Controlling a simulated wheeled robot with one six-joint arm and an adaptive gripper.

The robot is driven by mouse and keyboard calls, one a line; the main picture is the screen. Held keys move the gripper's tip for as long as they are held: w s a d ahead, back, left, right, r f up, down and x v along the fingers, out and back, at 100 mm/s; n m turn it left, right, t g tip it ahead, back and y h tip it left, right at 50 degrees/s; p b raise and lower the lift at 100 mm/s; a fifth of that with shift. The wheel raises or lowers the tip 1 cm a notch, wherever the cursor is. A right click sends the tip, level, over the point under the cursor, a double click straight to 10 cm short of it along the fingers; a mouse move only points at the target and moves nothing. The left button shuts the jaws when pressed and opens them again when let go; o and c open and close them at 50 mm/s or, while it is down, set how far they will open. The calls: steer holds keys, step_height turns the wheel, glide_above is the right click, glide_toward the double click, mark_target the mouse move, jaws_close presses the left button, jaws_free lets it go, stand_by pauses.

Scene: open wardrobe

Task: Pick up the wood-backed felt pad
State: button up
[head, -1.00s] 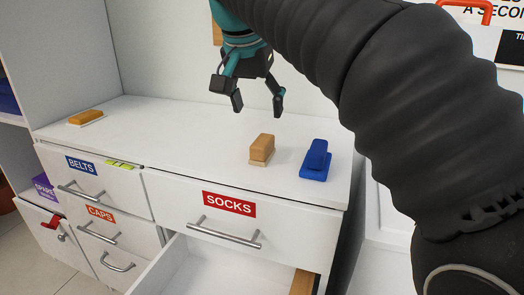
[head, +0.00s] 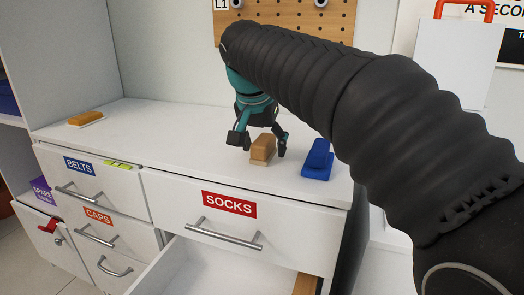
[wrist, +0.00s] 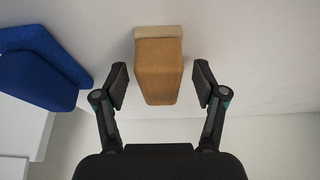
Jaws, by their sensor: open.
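The wood-backed felt pad (head: 262,149) is a tan wooden block on a pale felt base, standing on the white dresser top above the SOCKS drawer. My gripper (head: 260,150) is lowered around it, with one finger on each side. In the wrist view the pad (wrist: 159,70) lies between the open fingertips (wrist: 160,85), with a visible gap on both sides. The gripper holds nothing. Whether the fingers touch the dresser top cannot be told.
A blue block-shaped eraser (head: 318,160) stands just right of the pad, close to my right finger; it also shows in the wrist view (wrist: 40,65). An orange block on a white base (head: 87,118) lies at the far left.

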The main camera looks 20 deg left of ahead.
mark_target(267, 136)
steer(key=c, duration=1.2)
steer(key=shift+c, duration=0.2)
step_height(267, 136, up, 5)
steer(key=shift+w+d+f+p, duration=0.1)
steer(key=shift+p, duration=0.65)
steer(key=d+r, duration=0.2)
steer(key=d, duration=0.1)
steer(key=w+d+r, duration=0.1)
steer(key=d+r, duration=0.1)
steer(key=d, duration=0.2)
steer(key=d+r+p, duration=0.1)
steer(key=d+r, duration=0.1)
steer(key=d, duration=0.2)
steer(key=shift+w+d+r, duration=0.15)
steer(key=shift+w, duration=0.2)
